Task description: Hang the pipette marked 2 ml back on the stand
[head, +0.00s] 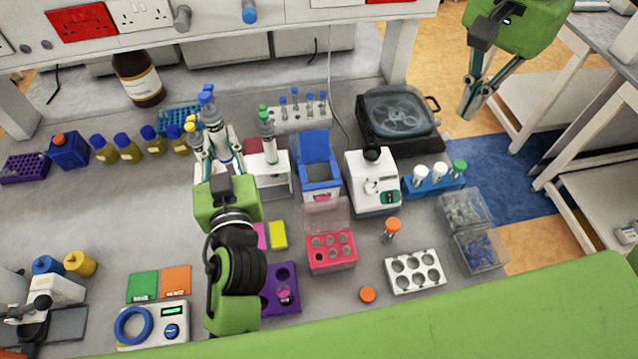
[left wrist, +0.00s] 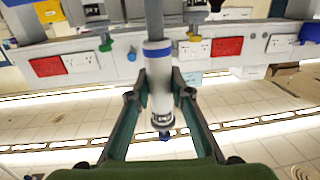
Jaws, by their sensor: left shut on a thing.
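My left gripper (head: 218,160) is shut on a pipette (head: 208,103) with a blue top, held upright left of the pipette stand. In the left wrist view the pipette's white and blue body (left wrist: 158,70) sits between the fingers of the left gripper (left wrist: 158,88). I cannot read its marking. The white stand (head: 277,178) is just right of the gripper, with a green-topped pipette (head: 267,130) upright at it. A yellow-topped piece (head: 191,128) shows left of the held pipette, partly hidden. My right gripper (head: 470,108) hangs at the upper right, away from the bench objects; its opening is unclear.
A blue box-like holder (head: 320,170) and a white device (head: 373,182) stand right of the stand. A white tube rack (head: 297,118) is behind it. Bare bench (head: 120,210) lies left of my left arm.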

